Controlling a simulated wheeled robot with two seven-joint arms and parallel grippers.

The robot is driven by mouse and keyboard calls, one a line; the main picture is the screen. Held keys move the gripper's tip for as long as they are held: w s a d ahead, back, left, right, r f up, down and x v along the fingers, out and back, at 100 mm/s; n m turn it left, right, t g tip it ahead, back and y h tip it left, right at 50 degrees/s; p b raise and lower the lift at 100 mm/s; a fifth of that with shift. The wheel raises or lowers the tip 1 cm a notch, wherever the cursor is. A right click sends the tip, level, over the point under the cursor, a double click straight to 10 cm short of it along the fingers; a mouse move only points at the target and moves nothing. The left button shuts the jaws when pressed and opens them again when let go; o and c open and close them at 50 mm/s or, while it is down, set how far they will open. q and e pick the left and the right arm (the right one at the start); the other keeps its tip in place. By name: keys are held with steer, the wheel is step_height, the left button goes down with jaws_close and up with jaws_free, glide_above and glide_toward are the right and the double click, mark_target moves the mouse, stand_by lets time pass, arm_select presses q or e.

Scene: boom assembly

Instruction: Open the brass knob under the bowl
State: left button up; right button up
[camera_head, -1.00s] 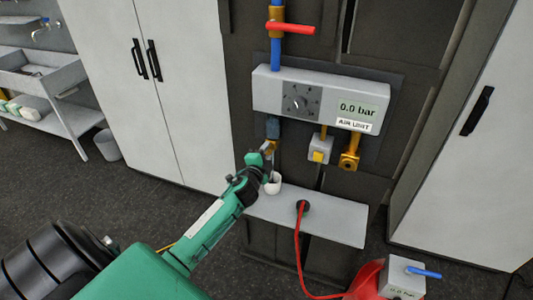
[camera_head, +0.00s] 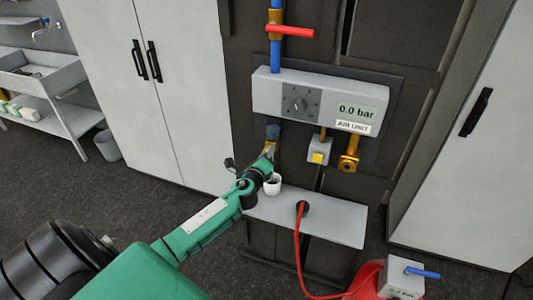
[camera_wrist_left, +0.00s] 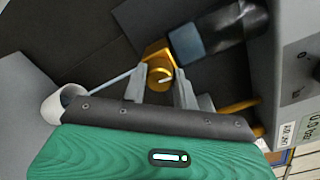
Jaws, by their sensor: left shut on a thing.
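The dark blue bowl (camera_head: 273,131) hangs under the left end of the air unit. In the left wrist view its lower end (camera_wrist_left: 187,43) is beside the brass knob (camera_wrist_left: 155,55). The brass knob also shows small in the head view (camera_head: 270,147), partly hidden by my gripper. My left gripper (camera_wrist_left: 160,82) has one finger on each side of the knob and is shut on it. In the head view my left gripper (camera_head: 267,160) reaches up from below the bowl. My right gripper is not in view.
A white cup (camera_head: 273,184) stands on the grey shelf (camera_head: 335,219) below; a thin pale tube (camera_wrist_left: 110,80) runs from the knob toward it. A yellow button box (camera_head: 318,151) and brass fitting (camera_head: 349,156) are to the right. A red hose (camera_head: 298,245) hangs off the shelf.

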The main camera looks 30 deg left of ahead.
arm_select(q)
steer(key=m+p, duration=0.1)
steer(key=m, duration=0.3)
steer(key=shift+f+m, duration=0.1)
steer(key=shift+m, duration=0.3)
stand_by(0.4)
steer(key=o, duration=1)
steer(key=shift+c, duration=0.2)
steer(key=b+v, duration=0.3)
steer(key=v, duration=1.1)
steer(key=shift+b, duration=0.4)
